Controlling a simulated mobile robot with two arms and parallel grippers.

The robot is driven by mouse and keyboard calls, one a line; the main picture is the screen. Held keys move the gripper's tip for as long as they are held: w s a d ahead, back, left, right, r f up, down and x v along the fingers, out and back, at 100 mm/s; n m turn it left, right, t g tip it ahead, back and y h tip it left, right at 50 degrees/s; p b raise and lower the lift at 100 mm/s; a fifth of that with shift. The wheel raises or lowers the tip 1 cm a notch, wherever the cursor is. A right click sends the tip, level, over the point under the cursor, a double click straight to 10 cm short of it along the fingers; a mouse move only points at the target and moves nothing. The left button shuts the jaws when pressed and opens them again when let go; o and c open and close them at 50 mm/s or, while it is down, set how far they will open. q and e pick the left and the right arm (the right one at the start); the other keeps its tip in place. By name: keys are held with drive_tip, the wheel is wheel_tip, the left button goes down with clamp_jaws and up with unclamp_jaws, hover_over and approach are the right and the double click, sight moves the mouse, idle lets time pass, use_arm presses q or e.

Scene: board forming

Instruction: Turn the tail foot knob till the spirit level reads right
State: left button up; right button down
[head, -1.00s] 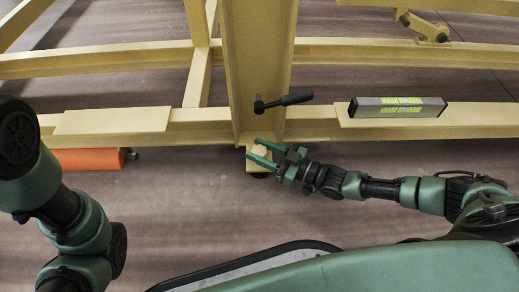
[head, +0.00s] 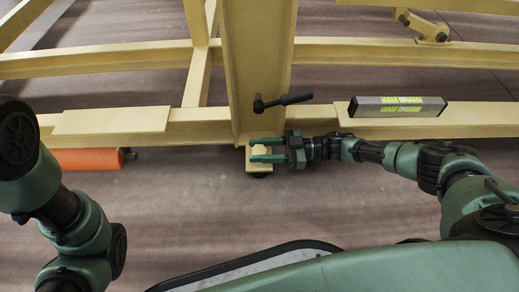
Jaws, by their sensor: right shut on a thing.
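The tail foot knob (head: 261,150) is a small pale yellow piece at the foot of the yellow upright post, largely covered by my fingers. My right gripper (head: 267,150) reaches in from the right, with its two green fingers shut on either side of the knob. The spirit level (head: 398,107) is a grey bar with yellow-green vials, lying on a yellow plate on the lower rail to the right. Its bubbles are too small to read. Part of my left arm shows at the left edge; its gripper is out of the picture.
A black-handled tool (head: 283,101) is at the yellow post (head: 257,60), just above my right gripper. An orange cylinder (head: 88,159) lies under the lower rail (head: 205,131) at the left. The brown floor (head: 190,210) in front of the frame is clear.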

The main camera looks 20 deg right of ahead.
drive_tip(key=c, duration=0.9)
unclamp_jaws()
drive_tip(key=shift+o, duration=0.2)
drive_tip(key=shift+d, duration=0.15)
drive_tip(key=shift+s+d+p, duration=0.1)
drive_tip(key=shift+d+p, duration=0.2)
drive_tip(key=shift+d, duration=0.05)
drive_tip(key=p+v, duration=0.2)
drive_tip(key=v, duration=0.5)
